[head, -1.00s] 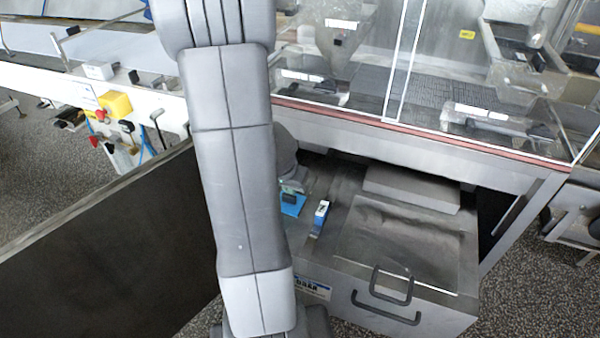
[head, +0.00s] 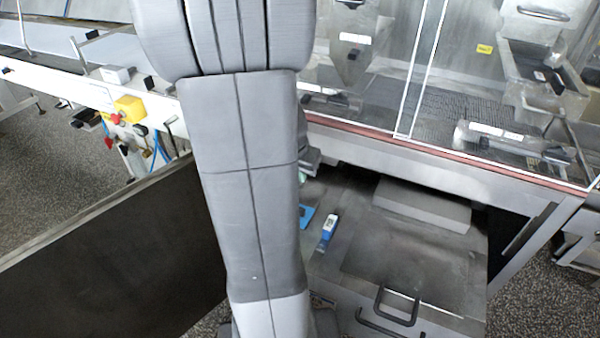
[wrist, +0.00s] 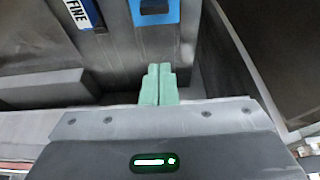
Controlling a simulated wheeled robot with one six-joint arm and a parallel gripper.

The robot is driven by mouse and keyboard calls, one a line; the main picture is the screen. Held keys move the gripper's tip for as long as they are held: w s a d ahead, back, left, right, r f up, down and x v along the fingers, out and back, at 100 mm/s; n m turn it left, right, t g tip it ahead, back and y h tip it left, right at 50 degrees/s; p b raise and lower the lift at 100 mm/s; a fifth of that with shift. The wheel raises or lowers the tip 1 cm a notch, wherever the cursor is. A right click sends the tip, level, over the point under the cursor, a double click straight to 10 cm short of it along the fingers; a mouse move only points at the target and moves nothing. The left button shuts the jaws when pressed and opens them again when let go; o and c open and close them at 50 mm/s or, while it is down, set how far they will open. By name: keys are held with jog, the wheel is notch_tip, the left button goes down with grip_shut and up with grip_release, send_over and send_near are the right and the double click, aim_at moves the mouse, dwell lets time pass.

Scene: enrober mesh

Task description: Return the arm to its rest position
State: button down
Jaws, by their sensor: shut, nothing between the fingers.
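My gripper (wrist: 158,85) shows in the wrist view with its two pale green fingers together and nothing between them. It is over a grey metal surface, apart from the objects there. In the head view my arm fills the middle and hides nearly all of the gripper. A blue pad with a dark item on it (wrist: 153,12) lies beyond the fingertips in the wrist view; part of the blue pad (head: 306,216) shows beside my arm in the head view. A blue and white labelled item (wrist: 83,12) lies left of it, also seen in the head view (head: 328,228).
A metal cabinet (head: 405,262) with dark handles (head: 397,305) stands right of my arm, with a grey block (head: 422,205) on it. A clear-panelled machine with a red-brown edge (head: 450,152) rises behind. A dark panel (head: 100,265) stands at left, near a white frame with a yellow box (head: 130,108).

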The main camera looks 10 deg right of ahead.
dwell(0.4)
jog(key=b+x, duration=0.1)
jog(key=x, duration=0.8)
jog(key=shift+s+b, duration=0.1)
jog(key=shift+b, duration=0.3)
jog(key=shift+s+f, duration=0.1)
jog(key=shift+f, duration=0.5)
jog(key=shift+s+a+r, duration=0.25)
jog(key=shift+s+a, duration=0.5)
jog(key=shift+s, duration=0.3)
jog(key=shift+s+a, duration=0.2)
jog(key=shift+s, duration=0.15)
jog(key=shift+s, duration=0.1)
